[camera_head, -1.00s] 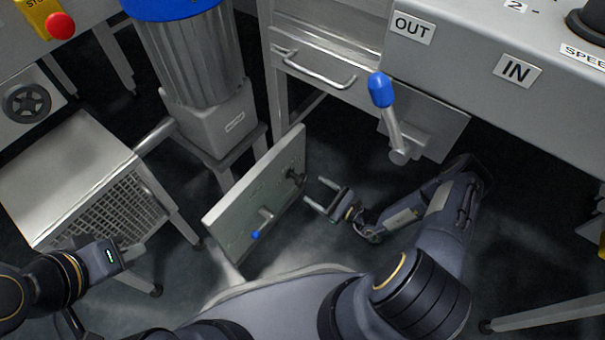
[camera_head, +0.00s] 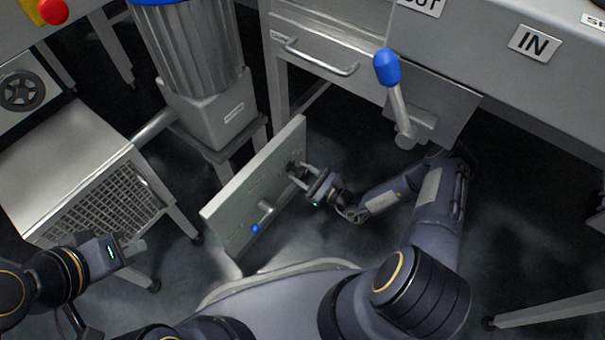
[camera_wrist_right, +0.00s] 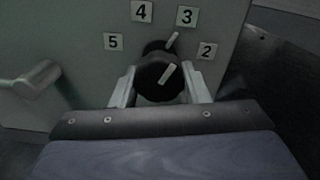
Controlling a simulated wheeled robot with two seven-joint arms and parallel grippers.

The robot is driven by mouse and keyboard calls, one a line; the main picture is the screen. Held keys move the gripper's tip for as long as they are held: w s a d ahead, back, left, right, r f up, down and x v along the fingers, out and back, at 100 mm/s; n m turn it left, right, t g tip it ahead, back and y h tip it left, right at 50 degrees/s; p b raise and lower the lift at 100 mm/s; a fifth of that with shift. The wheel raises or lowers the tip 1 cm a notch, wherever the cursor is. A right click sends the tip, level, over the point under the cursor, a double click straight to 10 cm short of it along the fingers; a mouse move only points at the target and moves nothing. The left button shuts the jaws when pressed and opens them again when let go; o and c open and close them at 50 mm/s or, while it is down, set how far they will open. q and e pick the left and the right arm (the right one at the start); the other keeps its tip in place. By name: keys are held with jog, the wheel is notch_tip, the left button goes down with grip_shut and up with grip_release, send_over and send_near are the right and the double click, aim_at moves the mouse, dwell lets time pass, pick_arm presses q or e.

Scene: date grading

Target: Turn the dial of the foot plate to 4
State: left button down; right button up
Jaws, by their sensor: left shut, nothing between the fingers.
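The foot plate (camera_head: 222,218) is a pale upright panel low in the middle of the head view. Its black dial (camera_wrist_right: 160,80) shows in the right wrist view, with number tags 5, 4 (camera_wrist_right: 141,11), 3 (camera_wrist_right: 186,16) and 2 around it. The dial's white mark slants up and right, toward the 3. My left gripper (camera_head: 134,249) is shut and empty, away to the left.
The plate also bears a blue-tipped lever (camera_head: 264,215), left of the dial. A larger blue-knobbed lever (camera_head: 400,95) stands above my right arm. A metal box with a grille (camera_head: 95,208) is at left, and a drawer cabinet (camera_head: 310,60) is behind.

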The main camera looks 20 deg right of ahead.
jog(key=c, duration=0.3)
jog(key=n+p, duration=0.4)
jog(key=n, duration=0.1)
jog(key=shift+d+r, duration=0.15)
jog(key=shift+r, duration=0.05)
jog(key=shift+w+n+p, duration=0.1)
jog(key=shift+n+p, duration=1.15)
jog(key=shift+n, duration=1.15)
jog(key=shift+f, duration=0.1)
jog(key=o, duration=1)
jog(key=shift+c, duration=0.2)
